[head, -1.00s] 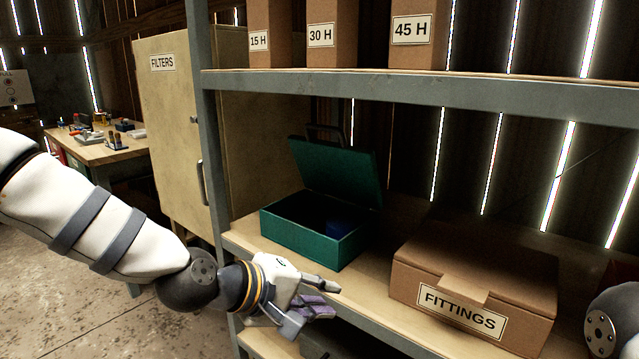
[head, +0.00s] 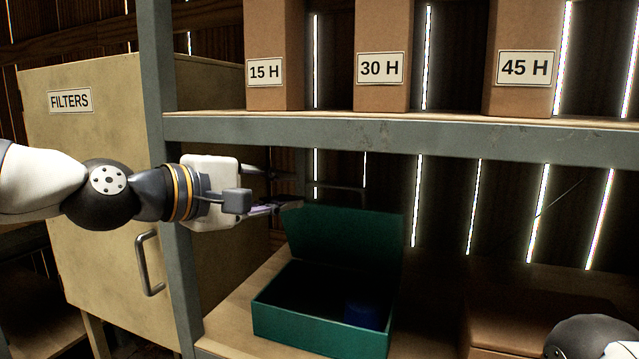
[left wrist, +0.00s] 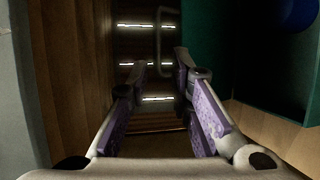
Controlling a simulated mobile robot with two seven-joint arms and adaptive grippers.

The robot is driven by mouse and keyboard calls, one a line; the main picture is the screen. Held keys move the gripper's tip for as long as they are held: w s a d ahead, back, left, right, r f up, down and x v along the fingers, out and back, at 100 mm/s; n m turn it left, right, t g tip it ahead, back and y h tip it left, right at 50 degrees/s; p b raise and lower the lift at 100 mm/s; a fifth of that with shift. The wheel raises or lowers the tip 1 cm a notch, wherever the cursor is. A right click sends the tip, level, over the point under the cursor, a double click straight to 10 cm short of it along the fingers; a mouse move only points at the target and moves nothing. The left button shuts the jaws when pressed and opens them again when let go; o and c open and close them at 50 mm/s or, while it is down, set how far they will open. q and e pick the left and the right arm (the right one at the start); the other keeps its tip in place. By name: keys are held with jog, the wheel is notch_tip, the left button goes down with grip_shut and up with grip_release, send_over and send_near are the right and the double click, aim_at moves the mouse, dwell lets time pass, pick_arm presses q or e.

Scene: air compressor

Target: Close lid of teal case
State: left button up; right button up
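The teal case (head: 322,335) stands on the shelf with its lid (head: 345,240) raised, leaning slightly back. A dark blue object (head: 362,315) lies inside. My left gripper (head: 278,190) is at the upper left corner of the lid, its fingers pointing right and away. In the left wrist view the gripper (left wrist: 160,60) has its fingers spread with nothing between them. The teal lid (left wrist: 197,35) is just right of the right finger there; whether they touch I cannot tell. My right gripper is out of view.
A shelf board (head: 420,137) with labelled boxes (head: 380,70) runs above the case. A grey post (head: 160,100) and the filters cabinet (head: 90,150) are at left. A cardboard box (head: 510,330) stands right of the case. A thin dark frame is behind the lid.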

aim_at(333, 186)
pick_arm(q)
jog(key=x, duration=0.4)
jog(key=b+x, duration=0.1)
jog(key=x, duration=0.7)
jog(key=shift+d+r+b, duration=0.25)
jog(key=shift+b, duration=0.1)
grip_shut()
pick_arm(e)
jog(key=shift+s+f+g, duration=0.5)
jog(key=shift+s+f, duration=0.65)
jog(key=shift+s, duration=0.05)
